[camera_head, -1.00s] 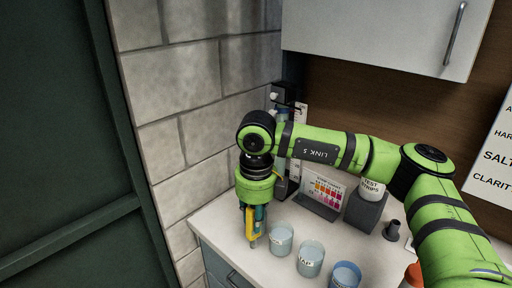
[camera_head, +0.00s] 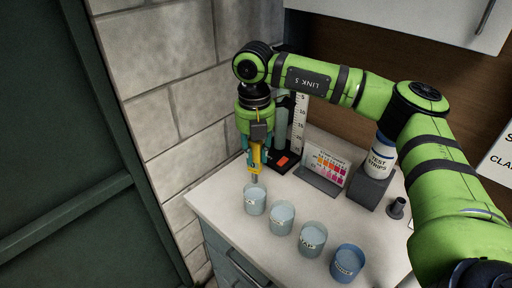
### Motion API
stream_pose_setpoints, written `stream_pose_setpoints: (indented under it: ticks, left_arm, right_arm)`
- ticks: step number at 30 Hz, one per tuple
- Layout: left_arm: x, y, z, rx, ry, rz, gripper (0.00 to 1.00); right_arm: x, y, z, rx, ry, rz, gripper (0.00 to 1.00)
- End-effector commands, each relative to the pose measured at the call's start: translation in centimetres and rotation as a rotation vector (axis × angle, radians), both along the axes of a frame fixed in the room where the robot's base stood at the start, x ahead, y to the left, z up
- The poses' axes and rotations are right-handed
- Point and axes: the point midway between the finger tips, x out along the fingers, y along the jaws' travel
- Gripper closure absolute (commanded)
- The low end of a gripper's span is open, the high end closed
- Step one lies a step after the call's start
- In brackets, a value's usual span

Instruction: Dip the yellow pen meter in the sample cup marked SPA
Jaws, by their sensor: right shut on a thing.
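My right gripper (camera_head: 258,150) is shut on the yellow pen meter (camera_head: 255,159), which hangs upright with its grey tip down. The tip shows at the far rim of the leftmost sample cup (camera_head: 255,201); I cannot tell whether it is above, behind or just inside the cup. That cup's label is too small to read. The second cup (camera_head: 282,219) also has an unreadable label. The third cup (camera_head: 312,241) is marked TAP, and a bluer cup (camera_head: 347,264) to its right seems marked RINSE. My left gripper is out of view.
A colour chart stand (camera_head: 322,178), a TEST STRIPS bottle (camera_head: 381,160) on a grey block and a small dark holder (camera_head: 397,208) stand behind the cups. A block wall (camera_head: 175,128) borders the counter (camera_head: 222,196) on the left. Counter space right of the cups is free.

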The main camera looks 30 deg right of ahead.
Motion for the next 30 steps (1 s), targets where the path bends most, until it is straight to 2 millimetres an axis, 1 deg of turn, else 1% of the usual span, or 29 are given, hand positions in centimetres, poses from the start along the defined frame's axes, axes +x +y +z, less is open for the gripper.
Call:
stream_pose_setpoints:
  ticks: [1, 6, 9, 21, 25, 30]
  left_arm:
    - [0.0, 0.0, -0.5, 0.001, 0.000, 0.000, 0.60]
    - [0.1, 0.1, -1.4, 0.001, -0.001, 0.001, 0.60]
    - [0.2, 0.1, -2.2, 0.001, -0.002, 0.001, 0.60]
    - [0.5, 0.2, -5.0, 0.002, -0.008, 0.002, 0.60]
    - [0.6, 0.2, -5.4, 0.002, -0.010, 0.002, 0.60]
    - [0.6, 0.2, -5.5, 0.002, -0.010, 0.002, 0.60]
  right_arm:
    - [0.0, 0.0, -0.7, -0.001, 0.001, 0.000, 1.00]
    - [0.0, 0.0, -2.3, 0.000, 0.000, 0.000, 1.00]
    - [0.0, 0.0, -3.3, 0.000, 0.000, 0.000, 1.00]
    - [0.0, 0.0, -6.8, 0.001, 0.001, 0.001, 1.00]
    - [0.0, 0.0, -7.4, 0.001, 0.001, 0.002, 1.00]
    - [0.0, 0.0, -7.6, 0.001, -0.001, 0.002, 1.00]
